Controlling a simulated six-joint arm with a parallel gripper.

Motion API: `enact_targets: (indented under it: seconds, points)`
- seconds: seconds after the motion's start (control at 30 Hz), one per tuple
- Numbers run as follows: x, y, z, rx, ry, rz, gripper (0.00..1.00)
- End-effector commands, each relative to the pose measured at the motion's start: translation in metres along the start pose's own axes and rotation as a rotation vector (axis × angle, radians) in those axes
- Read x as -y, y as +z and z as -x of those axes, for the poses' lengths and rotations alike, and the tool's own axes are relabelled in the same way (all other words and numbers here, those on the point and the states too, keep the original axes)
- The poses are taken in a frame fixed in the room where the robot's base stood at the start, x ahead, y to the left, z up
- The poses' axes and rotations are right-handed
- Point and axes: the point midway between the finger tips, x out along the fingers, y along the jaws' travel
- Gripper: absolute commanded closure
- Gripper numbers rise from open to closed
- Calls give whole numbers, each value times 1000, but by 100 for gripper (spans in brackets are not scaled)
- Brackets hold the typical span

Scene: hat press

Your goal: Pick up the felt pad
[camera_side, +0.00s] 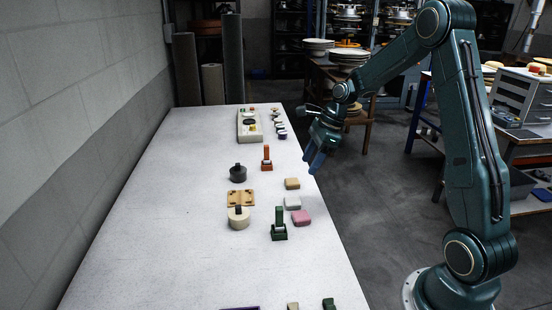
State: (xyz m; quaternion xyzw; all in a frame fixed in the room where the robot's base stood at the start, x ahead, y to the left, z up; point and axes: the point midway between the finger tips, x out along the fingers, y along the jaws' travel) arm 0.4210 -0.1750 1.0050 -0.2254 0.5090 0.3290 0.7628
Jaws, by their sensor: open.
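My gripper (314,162) has blue fingers pointing down. It hangs at the right edge of the long white table, empty, with its fingers open. Three small soft-looking blocks lie near that edge, below the gripper in the picture: a tan one (292,184), a white one (292,203) and a pink one (301,217). I cannot tell for sure which of them is the felt pad. The gripper is apart from all three. The white and pink blocks lie close together.
On the table (180,230) stand an orange upright piece (267,158), a dark round block (237,173), a cream round block (239,218) by a wooden plate (241,198), and a green upright piece (279,225). A pale tray (249,127) lies farther back. The table's left side is clear.

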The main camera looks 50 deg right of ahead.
Motion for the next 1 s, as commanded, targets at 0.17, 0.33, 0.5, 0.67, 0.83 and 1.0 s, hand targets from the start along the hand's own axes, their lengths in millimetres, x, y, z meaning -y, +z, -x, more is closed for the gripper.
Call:
enact_targets:
  seconds: [0.17,0.33,0.5,0.67,0.83,1.0]
  points:
    - [2,-2,-2,3,2,-22,45]
    - [2,-2,-7,4,3,-20,45]
    - [1,-1,-23,3,6,-19,45]
    - [1,-2,-47,3,7,-19,45]
    - [1,-2,-71,2,6,-18,45]
    - [2,-1,-85,3,4,-18,45]
